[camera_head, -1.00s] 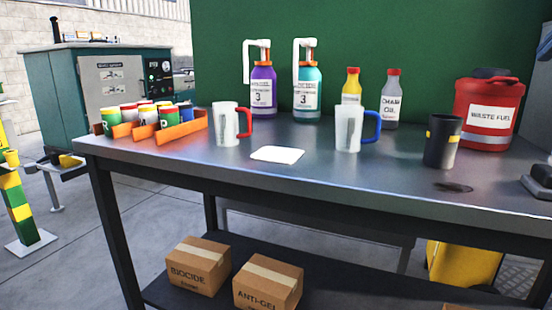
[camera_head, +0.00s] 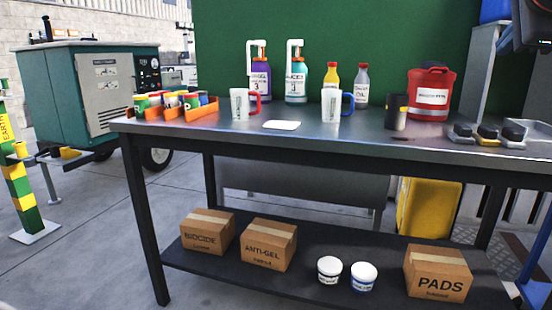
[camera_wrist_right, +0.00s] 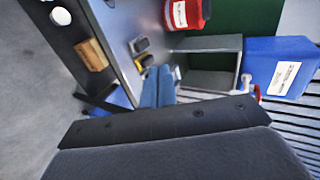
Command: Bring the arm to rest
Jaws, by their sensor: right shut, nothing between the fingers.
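My right gripper (camera_wrist_right: 158,80) shows in the right wrist view as two blue fingers lying together, shut and empty. It points past the right end of the workbench. I cannot make it out surely in the head view. My left gripper is in neither view. Nothing is held.
An orange rack (camera_head: 175,112), a white pad (camera_head: 282,125), a black cup (camera_head: 396,115) and a red waste fuel can (camera_head: 431,95) stand on the bench. A steel box (camera_wrist_right: 208,75) and blue container (camera_wrist_right: 280,68) lie ahead of the right gripper.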

